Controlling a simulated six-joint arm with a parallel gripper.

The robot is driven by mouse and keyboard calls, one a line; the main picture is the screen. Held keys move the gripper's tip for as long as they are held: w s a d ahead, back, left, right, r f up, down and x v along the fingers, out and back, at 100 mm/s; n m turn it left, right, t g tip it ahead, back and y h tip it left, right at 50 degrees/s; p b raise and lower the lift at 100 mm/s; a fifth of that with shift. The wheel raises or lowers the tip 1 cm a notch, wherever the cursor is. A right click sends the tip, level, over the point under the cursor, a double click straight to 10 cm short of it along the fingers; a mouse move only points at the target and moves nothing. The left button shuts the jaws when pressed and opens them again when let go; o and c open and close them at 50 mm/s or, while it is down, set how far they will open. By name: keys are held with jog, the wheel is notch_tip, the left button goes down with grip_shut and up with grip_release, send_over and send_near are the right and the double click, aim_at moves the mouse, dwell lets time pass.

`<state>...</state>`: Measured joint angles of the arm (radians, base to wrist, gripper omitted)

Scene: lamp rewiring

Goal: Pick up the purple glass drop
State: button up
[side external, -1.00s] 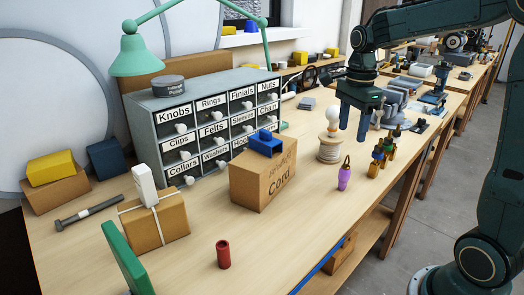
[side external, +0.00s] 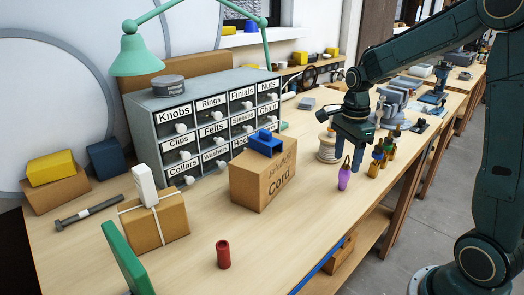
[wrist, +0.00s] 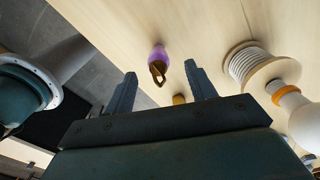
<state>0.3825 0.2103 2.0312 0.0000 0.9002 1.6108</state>
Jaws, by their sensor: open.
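The purple glass drop (side external: 344,178) stands on the bench near its front edge, with a brass loop at its top. It also shows in the wrist view (wrist: 158,55), lying between the lines of my two fingers and beyond their tips. My gripper (side external: 348,160) is open and empty, just above and behind the drop in the side view. Its two fingers show in the wrist view (wrist: 160,82), spread apart with the drop's loop in the gap between them. I cannot tell whether a finger touches the drop.
A cord spool (side external: 327,148) stands close left of my gripper; the wrist view shows a white bulb-like top (wrist: 305,125) beside it. Several amber bottles (side external: 376,160) stand close right. A cardboard Cord box (side external: 263,180) is farther left.

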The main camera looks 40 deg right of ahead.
aim_at(347, 166)
jog(key=shift+s+f, duration=0.15)
jog(key=shift+f, duration=2.45)
jog(key=c, duration=1.1)
